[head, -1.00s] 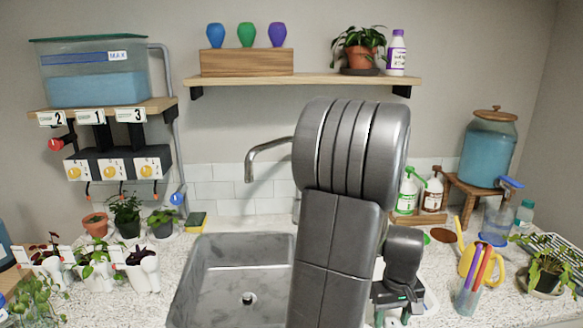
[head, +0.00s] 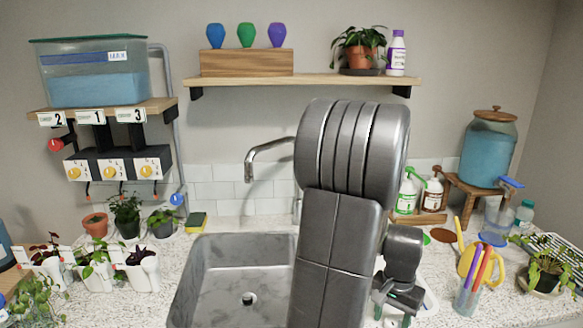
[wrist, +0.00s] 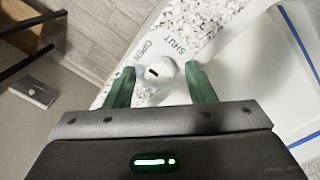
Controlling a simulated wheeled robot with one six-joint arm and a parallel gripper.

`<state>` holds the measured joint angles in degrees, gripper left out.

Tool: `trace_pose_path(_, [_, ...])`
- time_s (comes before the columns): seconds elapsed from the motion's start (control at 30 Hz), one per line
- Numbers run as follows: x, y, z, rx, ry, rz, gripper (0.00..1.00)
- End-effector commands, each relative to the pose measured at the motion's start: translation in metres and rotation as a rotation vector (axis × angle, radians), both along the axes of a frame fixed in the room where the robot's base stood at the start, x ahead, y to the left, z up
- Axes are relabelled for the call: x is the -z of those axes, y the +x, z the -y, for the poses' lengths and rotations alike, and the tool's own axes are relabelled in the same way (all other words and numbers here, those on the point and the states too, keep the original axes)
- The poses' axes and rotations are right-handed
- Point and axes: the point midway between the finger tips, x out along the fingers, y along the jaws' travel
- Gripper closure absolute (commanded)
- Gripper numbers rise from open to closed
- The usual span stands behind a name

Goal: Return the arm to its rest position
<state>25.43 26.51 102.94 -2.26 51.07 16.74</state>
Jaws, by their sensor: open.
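My arm (head: 335,230) rises in front of the sink and bends down on its right side. My gripper (wrist: 160,82) is open, with its two green fingers apart in the wrist view. A white round knob with a dark slot (wrist: 160,70) shows between the fingers, beside the printed words OPEN and SHUT. I cannot tell how far below the fingertips it lies. Nothing is seen held.
The sink (head: 215,275) lies left of my arm. A cup of markers (head: 467,298), a yellow watering can (head: 475,262) and a potted plant (head: 545,270) stand to the right. A wooden shelf (head: 300,81) is behind. White pots (head: 143,272) stand at left.

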Motion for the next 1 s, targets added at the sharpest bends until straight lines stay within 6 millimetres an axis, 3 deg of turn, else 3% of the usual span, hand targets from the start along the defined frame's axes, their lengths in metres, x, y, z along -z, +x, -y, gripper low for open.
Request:
trace_pose_path(0.43, [0.0000, 0.0002, 0.0003, 0.282, 0.000, 0.000, 0.51])
trace_pose_path(1.0, [-0.0009, 0.0013, -0.0023, 0.299, -0.001, 0.005, 0.51])
